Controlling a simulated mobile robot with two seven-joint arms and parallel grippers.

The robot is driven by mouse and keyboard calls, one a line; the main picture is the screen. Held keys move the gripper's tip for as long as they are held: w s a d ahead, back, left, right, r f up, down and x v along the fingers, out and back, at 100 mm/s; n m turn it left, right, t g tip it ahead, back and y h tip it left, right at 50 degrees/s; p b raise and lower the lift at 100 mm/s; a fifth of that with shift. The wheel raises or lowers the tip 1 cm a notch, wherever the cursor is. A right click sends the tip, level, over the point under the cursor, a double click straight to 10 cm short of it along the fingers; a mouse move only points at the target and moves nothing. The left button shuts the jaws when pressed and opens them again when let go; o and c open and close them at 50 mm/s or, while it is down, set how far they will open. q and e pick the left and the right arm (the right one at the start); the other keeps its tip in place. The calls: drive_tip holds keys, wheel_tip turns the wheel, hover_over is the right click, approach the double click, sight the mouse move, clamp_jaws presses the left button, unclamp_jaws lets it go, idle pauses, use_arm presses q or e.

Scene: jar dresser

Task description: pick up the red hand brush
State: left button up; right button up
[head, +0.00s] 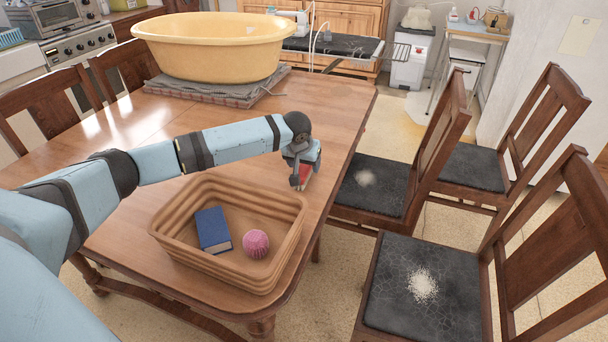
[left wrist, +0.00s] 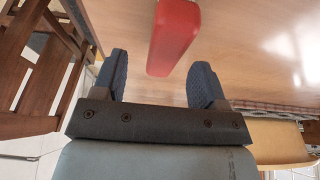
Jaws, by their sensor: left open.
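The red hand brush (head: 305,176) lies on the wooden table near its right edge, mostly hidden by my left gripper (head: 302,172) in the head view. In the left wrist view its smooth red body (left wrist: 173,38) shows beyond the fingertips, with its far end cut off by the picture's top edge. My left gripper (left wrist: 160,64) is open, with its two blue pads apart and nothing gripped. The brush's near end lies between the lines of the two fingers, just ahead of them. No bristles can be seen. My right gripper is not in view.
A brown basket (head: 170,242) with a blue book (head: 213,230) and a pink ball (head: 256,244) stands close in front of my left gripper. A yellow tub (head: 210,50) rests on folded grey cloth (head: 225,92) at the table's far end. Dark chairs (head: 372,182) line the right side.

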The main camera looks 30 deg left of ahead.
sight(304, 167)
use_arm(q)
drive_tip(key=x, duration=0.1)
drive_tip(key=b+x, duration=0.1)
drive_tip(key=x, duration=0.3)
drive_tip(key=shift+s+a, duration=0.1)
drive_tip(key=shift+a, duration=0.15)
idle(0.3)
drive_tip(key=c, duration=1)
